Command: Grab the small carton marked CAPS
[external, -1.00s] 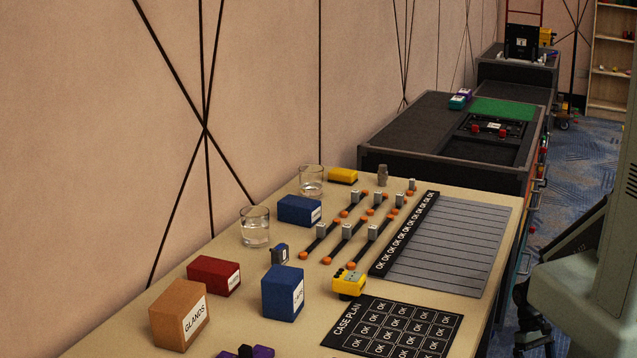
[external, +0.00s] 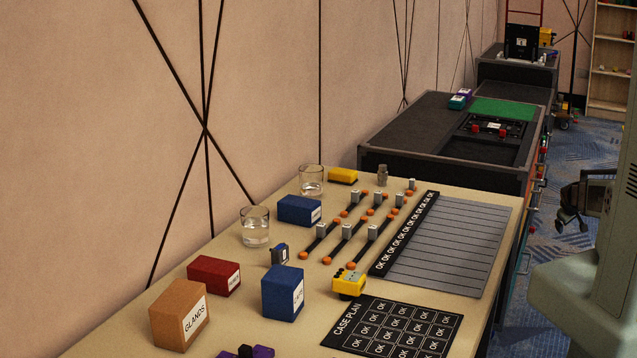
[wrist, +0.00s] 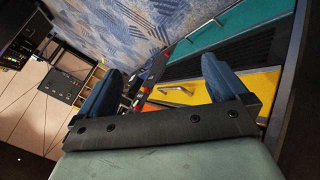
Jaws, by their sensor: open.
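Several small cartons stand on the beige bench. A front blue carton (external: 283,294) has a white label too blurred to read for sure. A back blue carton (external: 298,210) and a red carton (external: 213,276) also have labels too small to read. A brown carton (external: 179,315) reads GLANDS. I cannot tell which one is marked CAPS. My gripper (external: 572,208) is off the bench at the right, far from the cartons. In the wrist view, its two bluish fingers (wrist: 160,66) are apart with nothing between them; no carton shows clearly there.
Two glasses (external: 255,228) stand near the wall. A yellow device (external: 348,284), a CASE PLAN sheet (external: 392,326) and rows of dark strips with orange ends (external: 338,245) lie right of the cartons. Teal and yellow drawers (wrist: 180,90) show in the wrist view.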

